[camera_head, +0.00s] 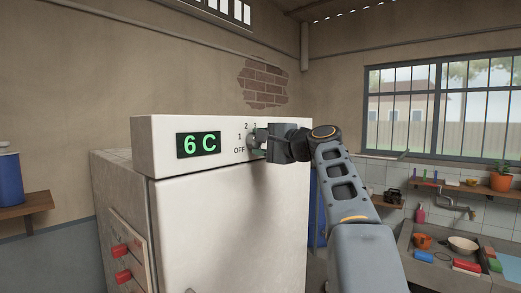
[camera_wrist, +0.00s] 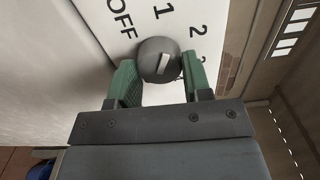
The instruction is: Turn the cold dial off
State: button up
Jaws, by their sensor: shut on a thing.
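The cold dial (camera_wrist: 155,48) is a round dark grey knob with a pale pointer mark, on the white panel with OFF, 1 and 2 printed around it in the wrist view. The mark lies roughly toward the 1; the exact setting is hard to tell. My gripper (camera_wrist: 160,76) has its green fingers on either side of the knob and is shut on it. In the head view my gripper (camera_head: 264,141) covers much of the dial. The green display (camera_head: 198,144) reads 6 C.
A wall shelf with a blue container (camera_head: 10,178) is at the left.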

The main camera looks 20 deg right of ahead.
jog(key=n+b, duration=0.4)
jog(key=n, duration=0.7)
jog(key=shift+n, duration=0.3)
dwell(0.4)
jog(key=o, duration=0.9)
jog(key=shift+a, duration=0.1)
jog(key=shift+r, duration=0.1)
jog(key=shift+s, duration=0.1)
jog(key=b+v, duration=0.3)
jog(key=v, duration=1)
jog(key=shift+s, duration=0.35)
